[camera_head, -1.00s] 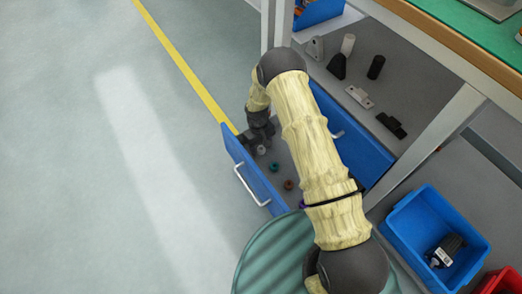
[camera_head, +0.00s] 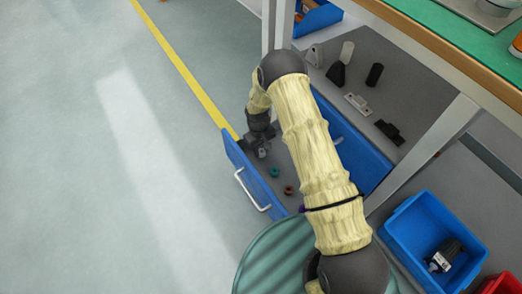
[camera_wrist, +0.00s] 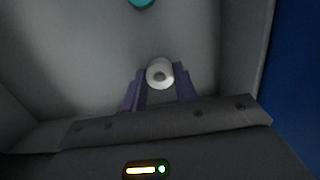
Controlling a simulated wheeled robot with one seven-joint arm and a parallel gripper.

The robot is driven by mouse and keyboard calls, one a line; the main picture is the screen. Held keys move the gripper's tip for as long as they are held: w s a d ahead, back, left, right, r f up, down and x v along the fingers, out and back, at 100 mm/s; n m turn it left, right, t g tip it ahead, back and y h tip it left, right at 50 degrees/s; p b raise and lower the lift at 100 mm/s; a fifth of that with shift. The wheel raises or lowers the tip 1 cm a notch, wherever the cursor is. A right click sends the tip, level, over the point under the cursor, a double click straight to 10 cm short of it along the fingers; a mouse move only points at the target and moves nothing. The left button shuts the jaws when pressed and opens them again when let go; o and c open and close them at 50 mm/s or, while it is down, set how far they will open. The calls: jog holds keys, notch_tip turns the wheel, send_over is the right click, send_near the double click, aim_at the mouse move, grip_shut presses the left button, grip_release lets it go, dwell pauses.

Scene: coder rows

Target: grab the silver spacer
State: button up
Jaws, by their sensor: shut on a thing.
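The silver spacer (camera_wrist: 160,73) is a pale, round ring with a dark centre hole, seen from above in the wrist view. My gripper (camera_wrist: 160,88) is shut on it, with one purple-grey finger on each side. In the head view my gripper (camera_head: 262,148) is inside the open blue drawer (camera_head: 238,165), near its far left end. The spacer is mostly hidden by the gripper there. In the wrist view the drawer's grey floor lies under the spacer. I cannot tell whether the spacer touches that floor.
A teal ring (camera_head: 274,173) and a brown ring (camera_head: 288,189) lie in the drawer; the teal one (camera_wrist: 141,2) also shows in the wrist view. Drawer walls stand close on both sides. Several dark and pale parts stand on the grey shelf (camera_head: 408,95). A blue bin (camera_head: 398,228) is at the right.

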aim_at(261, 151)
notch_tip(261, 151, up, 8)
jog(key=p, duration=0.4)
dwell(0.3)
